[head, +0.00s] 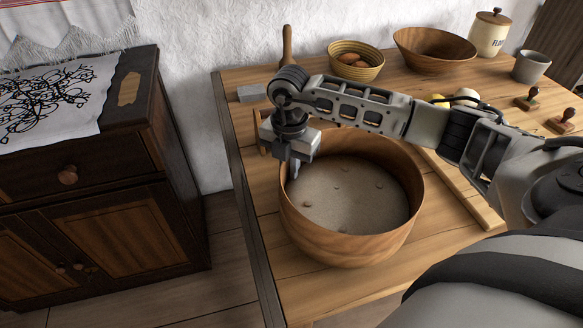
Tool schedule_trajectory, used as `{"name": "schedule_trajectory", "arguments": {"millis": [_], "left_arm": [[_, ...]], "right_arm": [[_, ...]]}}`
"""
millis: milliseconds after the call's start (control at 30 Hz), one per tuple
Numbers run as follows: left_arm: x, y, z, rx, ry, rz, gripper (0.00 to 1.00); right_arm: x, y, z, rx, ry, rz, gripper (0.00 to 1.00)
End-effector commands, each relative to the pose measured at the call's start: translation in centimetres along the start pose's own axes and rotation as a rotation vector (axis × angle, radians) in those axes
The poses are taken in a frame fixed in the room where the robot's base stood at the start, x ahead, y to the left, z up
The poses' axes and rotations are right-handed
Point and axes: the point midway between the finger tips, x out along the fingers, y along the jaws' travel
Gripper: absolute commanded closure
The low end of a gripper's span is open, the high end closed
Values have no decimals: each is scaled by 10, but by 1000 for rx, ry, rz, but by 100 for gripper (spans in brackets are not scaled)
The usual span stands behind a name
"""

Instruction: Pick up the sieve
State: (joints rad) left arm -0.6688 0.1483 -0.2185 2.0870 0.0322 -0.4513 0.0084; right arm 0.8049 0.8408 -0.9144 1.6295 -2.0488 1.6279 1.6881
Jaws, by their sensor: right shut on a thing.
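The sieve (345,246) is a large round wooden-sided vessel with a greyish floor holding several small crumbs, in the middle of the head view. My right gripper (292,172) reaches over from the right and is shut on the sieve's rim at its far left side. The fingers point down, with one fingertip inside the rim. The sieve looks roughly level; I cannot tell whether it touches the table. My left gripper is out of view.
The wooden table (300,297) has a patterned bowl (355,72), a wooden bowl (434,65), a flour jar (489,35), a grey cup (530,66) and stamps (528,100) behind. A board (470,197) lies right of the sieve. A dark cabinet (150,185) stands left.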

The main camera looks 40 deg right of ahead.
Motion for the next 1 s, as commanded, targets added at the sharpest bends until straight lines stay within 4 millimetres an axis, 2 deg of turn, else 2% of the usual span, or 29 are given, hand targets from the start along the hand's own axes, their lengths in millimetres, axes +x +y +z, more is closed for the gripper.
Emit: {"name": "schedule_trajectory", "arguments": {"millis": [100, 667, 1000], "left_arm": [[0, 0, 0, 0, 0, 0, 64], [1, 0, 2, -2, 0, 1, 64], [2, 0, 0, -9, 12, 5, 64]], "right_arm": [[-14, 0, 1, 1, -3, 2, 100], [-72, -36, -36, -1, -3, 1, 100], [-90, -65, -65, -1, -3, 0, 100]]}}
